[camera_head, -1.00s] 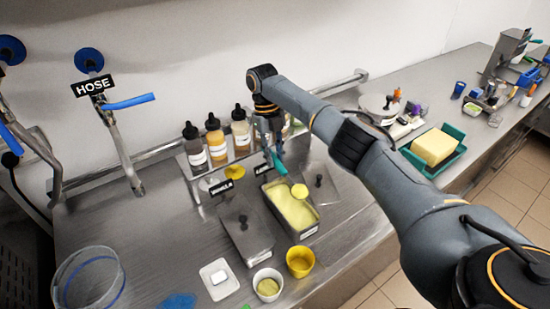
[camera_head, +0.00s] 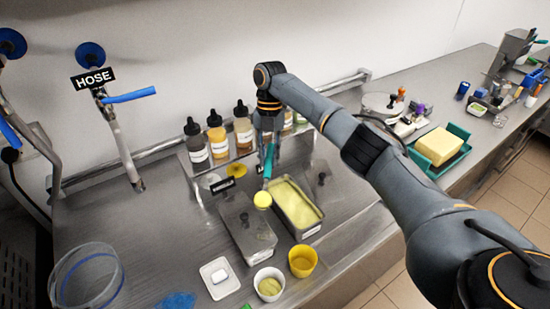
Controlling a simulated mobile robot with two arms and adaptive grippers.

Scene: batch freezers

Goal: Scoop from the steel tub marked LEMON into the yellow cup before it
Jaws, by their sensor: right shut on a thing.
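An open steel tub (camera_head: 318,229) holds pale yellow ice cream. I cannot read its front label. A yellow cup (camera_head: 302,262) stands before it on the bench and looks empty. My right gripper (camera_head: 268,142), fingers pointing down behind the tubs, is shut on the teal handle of a scoop (camera_head: 269,163). A yellow ball (camera_head: 262,199) shows at the scoop's lower end, over the gap between the open tub and the lidded steel tub (camera_head: 246,231) on its left. The ball hides the scoop's bowl. My left gripper is not in view.
A white cup (camera_head: 269,284) with yellow contents stands left of the yellow cup, near a white tray (camera_head: 220,277). Several bottles (camera_head: 217,135) line the rack behind. A clear round container (camera_head: 86,278) stands far left. A teal tray (camera_head: 460,155) is at right.

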